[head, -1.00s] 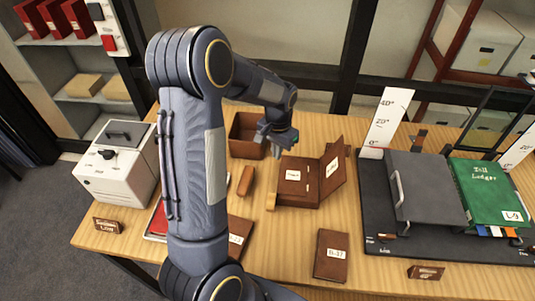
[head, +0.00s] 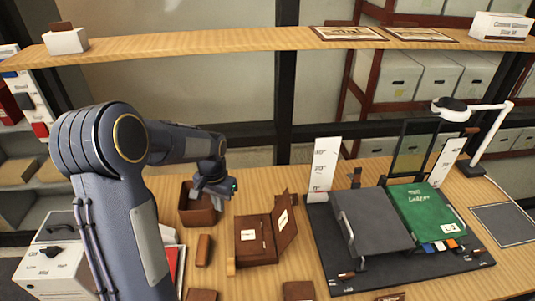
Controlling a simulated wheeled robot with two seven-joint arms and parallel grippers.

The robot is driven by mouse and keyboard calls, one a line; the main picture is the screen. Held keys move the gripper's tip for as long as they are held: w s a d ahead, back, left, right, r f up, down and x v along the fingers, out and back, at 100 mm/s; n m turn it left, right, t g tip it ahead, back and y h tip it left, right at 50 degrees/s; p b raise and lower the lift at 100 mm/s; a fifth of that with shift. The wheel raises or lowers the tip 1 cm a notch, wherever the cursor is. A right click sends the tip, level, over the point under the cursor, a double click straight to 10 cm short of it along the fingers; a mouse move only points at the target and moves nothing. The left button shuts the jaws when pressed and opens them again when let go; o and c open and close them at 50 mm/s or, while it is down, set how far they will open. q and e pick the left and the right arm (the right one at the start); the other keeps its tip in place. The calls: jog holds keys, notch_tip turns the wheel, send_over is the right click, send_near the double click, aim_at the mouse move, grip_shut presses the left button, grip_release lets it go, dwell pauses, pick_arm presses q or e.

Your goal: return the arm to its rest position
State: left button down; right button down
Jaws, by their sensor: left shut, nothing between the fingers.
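My left arm comes in from the lower left in the head view, rises and bends to the right. My left gripper (head: 214,188) hangs at its end, pointing down, shut and empty. In the picture it overlaps the right part of an open brown box (head: 192,210) on the wooden table. I cannot tell how high it is above the box. My right arm and gripper do not show.
A dark mat (head: 325,262) carries a grey binder (head: 370,222) and a green ledger (head: 422,212). A white machine (head: 50,262) stands left. A wooden shelf (head: 200,42) crosses above. A white lamp (head: 485,140) stands right.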

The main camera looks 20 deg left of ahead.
pick_arm(q)
jog(key=s+d+r+t+h+b, duration=0.1)
jog(key=s+d+r+t, duration=0.1)
jog(key=s, duration=0.5)
jog(key=s+d+r+n+t+h+b, duration=0.1)
jog(key=s+d+r, duration=0.2)
jog(key=s+d, duration=0.4)
jog(key=s+d+r+t+h+b, duration=0.1)
jog(key=s+d+r+t, duration=0.1)
jog(key=s+d, duration=0.3)
jog(key=s+r, duration=0.1)
jog(key=s, duration=0.1)
jog(key=shift+s+r+n+t+h+b, duration=0.3)
jog(key=shift+n+h, duration=0.1)
dwell(0.4)
